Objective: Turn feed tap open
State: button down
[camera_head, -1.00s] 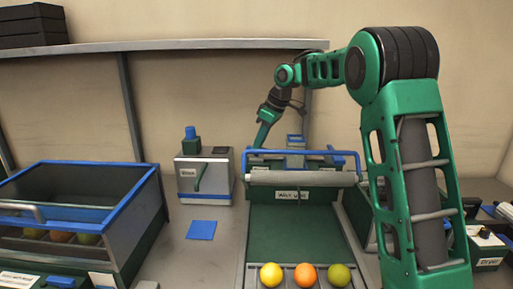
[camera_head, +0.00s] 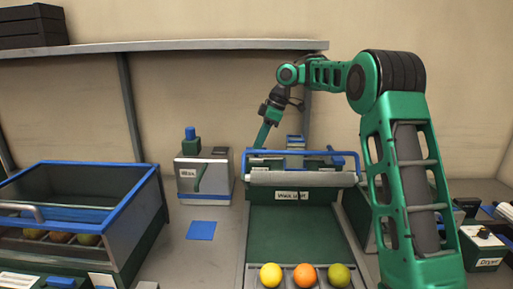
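A silver and green box labelled "Wax" (camera_head: 217,184) stands at the back, left of the conveyor. A green lever (camera_head: 202,176) slants across its front, and it looks like the feed tap. A blue-capped knob (camera_head: 190,133) tops the box. My gripper (camera_head: 260,146) points down at the back left corner of the wax unit (camera_head: 305,179), right of the box and apart from the lever. Its fingertips are small and partly merge with the unit's blue frame, so I cannot tell whether they are open or touch it.
Yellow, orange and green fruits (camera_head: 305,275) sit at the conveyor's (camera_head: 297,232) front. A blue-rimmed bin (camera_head: 150,190) with several fruits stands left. A blue pad (camera_head: 201,230) lies before the wax box. A shelf (camera_head: 170,46) runs above. A "Dryer" box (camera_head: 482,248) stands right.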

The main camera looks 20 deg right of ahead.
jog(key=shift+w+d+r, duration=0.15)
jog(key=shift+d+r, duration=0.05)
jog(key=shift+r, duration=0.05)
jog(key=c, duration=1.8)
grip_release()
jog(key=shift+o, duration=0.2)
jog(key=shift+a+f, duration=0.1)
jog(key=v, duration=1)
jog(key=shift+d+r, duration=0.2)
jog(key=shift+r, duration=0.1)
